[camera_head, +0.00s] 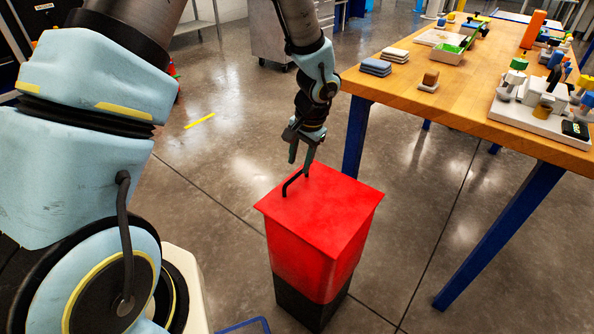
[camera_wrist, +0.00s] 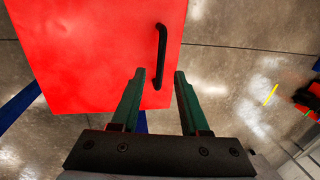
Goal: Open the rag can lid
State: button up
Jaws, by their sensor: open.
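The rag can (camera_head: 315,255) is a tall red box with a black lower part, standing on the floor left of the table. Its red lid (camera_head: 325,210) lies flat and shut on top. A black bar handle (camera_head: 291,184) stands on the lid near its left edge. My gripper (camera_head: 299,160) is above the handle, pointing down. In the wrist view the lid (camera_wrist: 95,50) fills the upper left, and the handle (camera_wrist: 161,57) shows beyond and between the two fingertips. My gripper (camera_wrist: 160,75) is open and empty there. Whether a finger touches the handle cannot be told.
A grey cabinet (camera_head: 275,35) stands behind.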

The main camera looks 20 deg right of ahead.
aim_at(296, 176)
jog(key=shift+w+a+f, duration=0.15)
jog(key=shift+w+f, duration=0.05)
jog(key=shift+f, duration=0.8)
jog(key=shift+w+a+f, duration=0.1)
jog(key=shift+w+f, duration=0.1)
jog(key=shift+f, duration=0.8)
jog(key=shift+c, duration=0.2)
grip_shut()
